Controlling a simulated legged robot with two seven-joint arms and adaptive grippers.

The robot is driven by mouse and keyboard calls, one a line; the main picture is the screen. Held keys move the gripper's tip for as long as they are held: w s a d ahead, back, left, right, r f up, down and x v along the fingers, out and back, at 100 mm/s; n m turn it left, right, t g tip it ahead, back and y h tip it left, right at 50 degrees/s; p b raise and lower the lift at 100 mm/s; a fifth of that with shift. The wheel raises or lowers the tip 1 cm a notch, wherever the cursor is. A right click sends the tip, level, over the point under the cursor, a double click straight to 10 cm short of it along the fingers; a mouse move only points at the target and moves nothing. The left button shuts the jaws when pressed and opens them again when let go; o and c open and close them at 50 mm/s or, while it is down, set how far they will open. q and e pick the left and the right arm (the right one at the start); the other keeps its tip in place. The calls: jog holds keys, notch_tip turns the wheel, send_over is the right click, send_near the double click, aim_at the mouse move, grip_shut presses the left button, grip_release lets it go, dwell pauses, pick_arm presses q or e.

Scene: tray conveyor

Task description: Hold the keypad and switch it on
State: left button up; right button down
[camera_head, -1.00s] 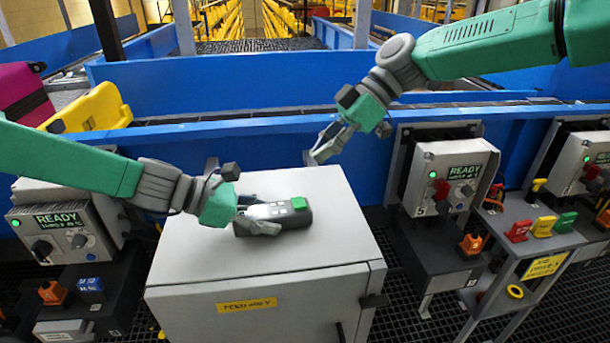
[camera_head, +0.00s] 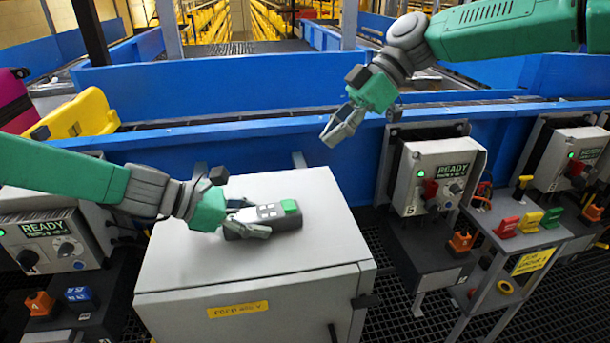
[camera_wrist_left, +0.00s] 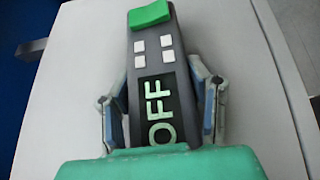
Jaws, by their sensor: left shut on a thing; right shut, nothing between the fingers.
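The keypad (camera_head: 272,212) is a dark grey box lying on top of a light grey cabinet (camera_head: 300,245). It has a green button (camera_head: 289,206) at its far end, several small pale keys and a display. In the left wrist view the keypad (camera_wrist_left: 178,75) shows "OFF" on its display, with the green button (camera_wrist_left: 150,14) at the top. My left gripper (camera_head: 248,220) is shut on the keypad's near end, one finger along each side. My right gripper (camera_head: 343,125) is shut and empty, in the air above and beyond the cabinet's back right corner, apart from the keypad.
Control boxes reading READY stand to the left (camera_head: 50,235) and right (camera_head: 440,175) of the cabinet. A blue conveyor wall (camera_head: 240,145) runs behind it. A side table (camera_head: 510,235) with coloured clips stands at the right. The cabinet top around the keypad is mostly clear.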

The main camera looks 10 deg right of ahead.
send_over(288, 208)
jog(key=d, duration=0.1)
jog(key=f, duration=0.7)
jog(key=shift+w+d+f, duration=0.1)
jog(key=shift+w+f, duration=0.2)
jog(key=shift+w, duration=0.05)
notch_tip(288, 208, down, 2)
jog(key=shift+s+f, duration=0.1)
jog(key=shift+f, duration=0.05)
jog(key=shift+d+f, duration=0.15)
jog(key=shift+f, duration=0.4)
jog(key=shift+s+f, duration=0.2)
jog(key=shift+f, duration=0.1)
jog(key=shift+w, duration=0.1)
